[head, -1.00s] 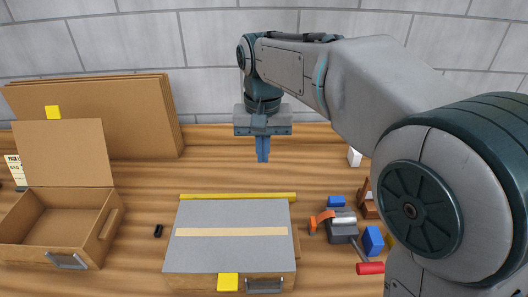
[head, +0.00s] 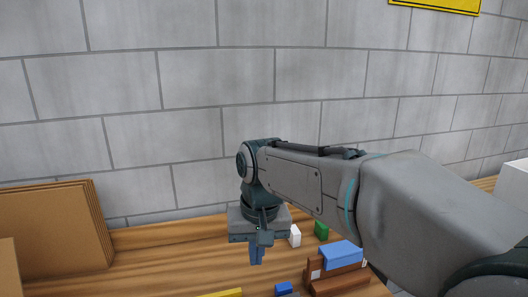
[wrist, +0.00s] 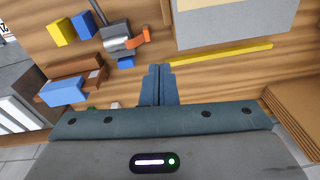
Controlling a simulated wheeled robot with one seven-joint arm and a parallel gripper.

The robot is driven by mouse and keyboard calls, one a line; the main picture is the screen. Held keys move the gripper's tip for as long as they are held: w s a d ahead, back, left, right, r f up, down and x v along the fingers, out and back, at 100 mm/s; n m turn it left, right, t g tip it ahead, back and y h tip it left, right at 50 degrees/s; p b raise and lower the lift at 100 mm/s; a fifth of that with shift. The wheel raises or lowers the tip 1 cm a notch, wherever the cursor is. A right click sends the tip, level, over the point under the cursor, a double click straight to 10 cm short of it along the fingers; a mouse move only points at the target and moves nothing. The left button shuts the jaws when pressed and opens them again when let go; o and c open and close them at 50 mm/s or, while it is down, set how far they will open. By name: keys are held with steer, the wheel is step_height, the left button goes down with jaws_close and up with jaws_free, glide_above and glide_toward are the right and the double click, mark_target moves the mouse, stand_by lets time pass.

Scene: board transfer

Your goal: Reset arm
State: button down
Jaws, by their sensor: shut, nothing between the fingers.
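My gripper (head: 257,255) hangs above the wooden table (head: 165,255) in the head view, pointing down with its blue fingers together and nothing between them. In the wrist view the shut fingers (wrist: 158,85) show at the centre, above the table. My arm reaches in from the lower right of the head view.
A yellow strip (wrist: 222,54) and a grey-topped box (wrist: 225,22) are by the fingers in the wrist view. Blue blocks (head: 341,254), a brown wooden piece (head: 338,284), a green block (head: 321,230) and a white block (head: 295,236) stand right of my gripper. Cardboard sheets (head: 55,225) lean at left.

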steer(key=s+d+f+m+t, duration=0.1)
steer(key=s+d+f, duration=0.2)
steer(key=s+d, duration=0.3)
steer(key=s+d+f+m+t, duration=0.1)
steer(key=s+d+f+t, duration=0.1)
steer(key=s+d, duration=0.4)
steer(key=d+f, duration=0.1)
steer(key=d, duration=0.4)
steer(key=shift+d+f+h, duration=0.2)
steer(key=shift+f+h, duration=0.1)
steer(key=shift+h, duration=0.1)
steer(key=shift+a, duration=0.15)
